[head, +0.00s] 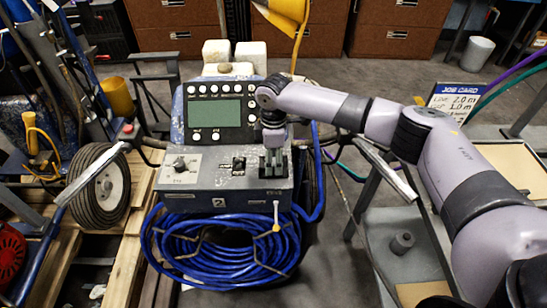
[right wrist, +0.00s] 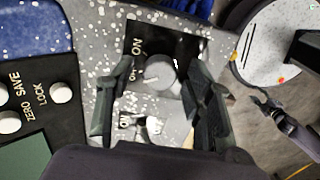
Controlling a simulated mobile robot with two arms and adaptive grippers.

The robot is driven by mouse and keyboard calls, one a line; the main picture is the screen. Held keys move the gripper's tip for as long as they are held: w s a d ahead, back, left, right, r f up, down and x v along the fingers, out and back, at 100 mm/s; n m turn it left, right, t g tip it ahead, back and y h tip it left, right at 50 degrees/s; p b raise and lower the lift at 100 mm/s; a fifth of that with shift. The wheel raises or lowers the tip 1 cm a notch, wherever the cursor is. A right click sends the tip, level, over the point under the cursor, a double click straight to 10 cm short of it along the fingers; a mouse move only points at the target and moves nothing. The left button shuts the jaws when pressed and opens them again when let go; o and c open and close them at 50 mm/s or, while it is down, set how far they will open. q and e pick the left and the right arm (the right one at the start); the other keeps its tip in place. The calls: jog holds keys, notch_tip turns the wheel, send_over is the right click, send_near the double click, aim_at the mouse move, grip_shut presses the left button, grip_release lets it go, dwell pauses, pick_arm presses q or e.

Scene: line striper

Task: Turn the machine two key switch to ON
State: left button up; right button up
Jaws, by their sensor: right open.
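Machine two (head: 219,203) stands in the middle of the head view, with a "2" on its front. My right gripper (head: 275,165) is over the right end of its top deck and covers what lies beneath. In the right wrist view my right gripper (right wrist: 155,112) is open. A round grey switch (right wrist: 160,72) with a white mark sits on a black plate marked ON, between and just beyond the fingers. A smaller silvery switch (right wrist: 146,127), also by an ON label, is nearer and partly hidden. I cannot tell whether either is touched. My left gripper is not in view.
The deck also carries a dial plate (head: 180,166), a black switch plate (head: 238,166) and a button panel with a green screen (head: 217,113). A blue hose coil (head: 220,250) hangs in front. A grey cart (head: 390,225) stands at right, a wheel (head: 99,187) at left.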

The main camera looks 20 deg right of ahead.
grip_shut()
dwell(0.6)
jog(key=shift+r+m+p, duration=0.2)
jog(key=shift+m+p, duration=0.1)
jog(key=shift+p, duration=0.4)
jog(key=m+p, duration=0.7)
jog(key=p, duration=0.2)
jog(key=shift+f+m+p, duration=0.15)
jog(key=shift+m+p, duration=1.55)
jog(key=shift+m, duration=0.5)
